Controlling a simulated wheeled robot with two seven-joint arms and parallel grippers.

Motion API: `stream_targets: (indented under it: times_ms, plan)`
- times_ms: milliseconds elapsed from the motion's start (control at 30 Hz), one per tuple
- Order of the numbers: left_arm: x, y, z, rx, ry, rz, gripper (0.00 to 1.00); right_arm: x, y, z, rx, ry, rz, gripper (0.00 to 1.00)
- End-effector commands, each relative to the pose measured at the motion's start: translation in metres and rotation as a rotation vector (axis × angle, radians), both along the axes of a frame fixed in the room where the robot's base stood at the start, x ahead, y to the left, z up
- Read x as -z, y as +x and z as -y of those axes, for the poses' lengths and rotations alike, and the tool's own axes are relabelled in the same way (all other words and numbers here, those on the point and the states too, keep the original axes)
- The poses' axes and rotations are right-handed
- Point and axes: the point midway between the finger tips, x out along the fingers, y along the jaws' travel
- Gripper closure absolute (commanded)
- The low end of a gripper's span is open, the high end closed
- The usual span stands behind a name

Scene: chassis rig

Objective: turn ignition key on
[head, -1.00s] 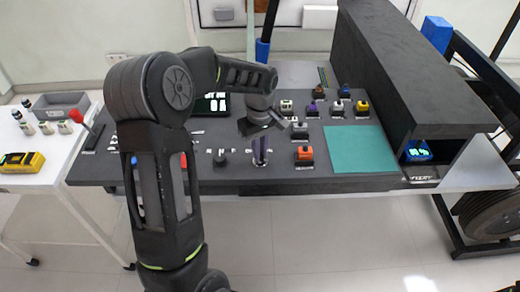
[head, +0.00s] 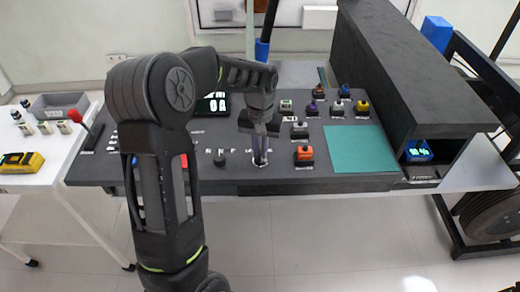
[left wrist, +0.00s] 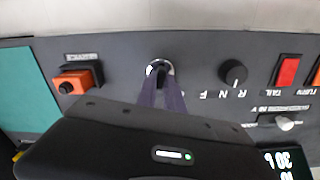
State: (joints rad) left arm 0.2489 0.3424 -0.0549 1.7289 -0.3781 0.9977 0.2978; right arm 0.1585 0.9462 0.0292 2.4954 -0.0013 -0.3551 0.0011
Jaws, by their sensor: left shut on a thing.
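My left gripper (head: 260,162) points down at the front part of the dark control panel (head: 225,178). In the left wrist view its two purple-grey fingers (left wrist: 162,92) are shut at the ignition key (left wrist: 159,67), which sits in a round silver-rimmed switch. The fingers cover most of the key, so its exact angle is hard to tell. In the head view the gripper hides the key. My right gripper is not in view.
A dark rotary knob (left wrist: 233,72) marked R N F is beside the switch. An orange button box (head: 304,153) and a teal mat (head: 361,149) lie to the right. Several small coloured buttons stand behind. A lit display (head: 213,103) is behind my arm.

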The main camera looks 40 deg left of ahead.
Motion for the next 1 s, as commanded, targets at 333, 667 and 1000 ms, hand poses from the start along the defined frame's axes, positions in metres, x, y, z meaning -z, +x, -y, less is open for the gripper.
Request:
stream_targets:
  times_ms: [333,667,1000]
  plan:
    - [-0.0004,0.0004,0.0004,0.227,0.0,0.001,1.0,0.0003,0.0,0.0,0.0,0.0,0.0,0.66]
    - [-0.0004,0.0004,0.0005,0.292,0.0,0.001,1.0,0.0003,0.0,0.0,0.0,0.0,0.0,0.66]
    - [-0.0004,0.0004,0.0005,0.294,0.0,0.001,0.85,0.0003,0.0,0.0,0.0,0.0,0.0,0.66]
